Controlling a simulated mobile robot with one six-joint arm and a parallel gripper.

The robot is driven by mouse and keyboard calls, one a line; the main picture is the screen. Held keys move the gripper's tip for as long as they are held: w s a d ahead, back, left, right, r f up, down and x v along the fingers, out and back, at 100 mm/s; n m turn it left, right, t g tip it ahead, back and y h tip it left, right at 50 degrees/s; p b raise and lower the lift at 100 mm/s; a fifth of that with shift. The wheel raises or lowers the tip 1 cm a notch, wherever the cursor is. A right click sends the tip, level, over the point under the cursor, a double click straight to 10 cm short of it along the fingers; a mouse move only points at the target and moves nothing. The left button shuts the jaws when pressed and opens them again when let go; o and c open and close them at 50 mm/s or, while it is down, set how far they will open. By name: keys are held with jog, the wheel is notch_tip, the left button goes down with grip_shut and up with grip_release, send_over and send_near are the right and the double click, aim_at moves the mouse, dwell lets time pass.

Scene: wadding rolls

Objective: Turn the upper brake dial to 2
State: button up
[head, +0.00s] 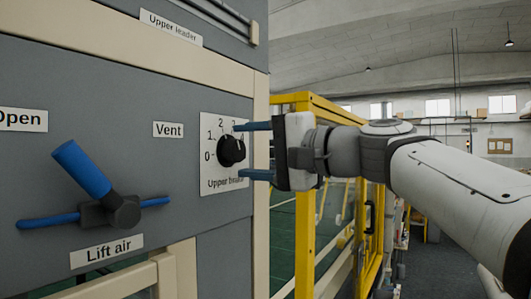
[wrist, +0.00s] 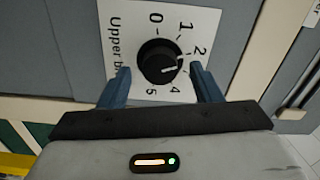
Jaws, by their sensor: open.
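The upper brake dial is a round black knob (head: 231,151) on a white numbered plate (head: 211,130), on the grey machine panel. In the wrist view the knob (wrist: 157,59) sits between the fingers. Its white mark points right and slightly down, between 2 and 4; the right finger seems to hide the 3. My gripper (head: 242,150) is open, its blue fingers above and below the knob in the head view. In the wrist view the gripper (wrist: 160,68) has a finger on each side, with gaps to the knob. The end of the plate's "Upper brake" label is covered by a finger.
A blue-handled lift air lever (head: 82,170) stands out from the panel at left. A yellow frame (head: 305,200) stands behind my gripper at right. A cream post (head: 261,190) edges the panel. Open floor (head: 440,265) lies at lower right.

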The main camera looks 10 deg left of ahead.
jog(key=b+v, duration=0.1)
jog(key=v, duration=0.5)
jog(key=shift+s+d, duration=0.2)
jog(key=shift+d, duration=0.15)
jog(key=d+f+h, duration=0.3)
jog(key=f, duration=0.7)
jog(key=d+f+g+h, duration=0.1)
jog(key=d+f+h, duration=0.15)
jog(key=f, duration=0.65)
jog(key=d+f+h, duration=0.2)
jog(key=f+h, duration=0.2)
jog(key=f, duration=0.6)
jog(key=s+d+f+n+g+h, duration=0.1)
jog(key=s+d+f+h, duration=0.2)
jog(key=f, duration=0.7)
jog(key=s+d+f+n+g+h, duration=0.1)
jog(key=s+d+f+g+h, duration=0.1)
jog(key=s+d+f+h, duration=0.2)
jog(key=s+d+f, duration=0.3)
jog(key=d+f, duration=0.2)
jog(key=f, duration=0.2)
jog(key=shift+n, duration=0.3)
jog(key=shift+s, duration=0.1)
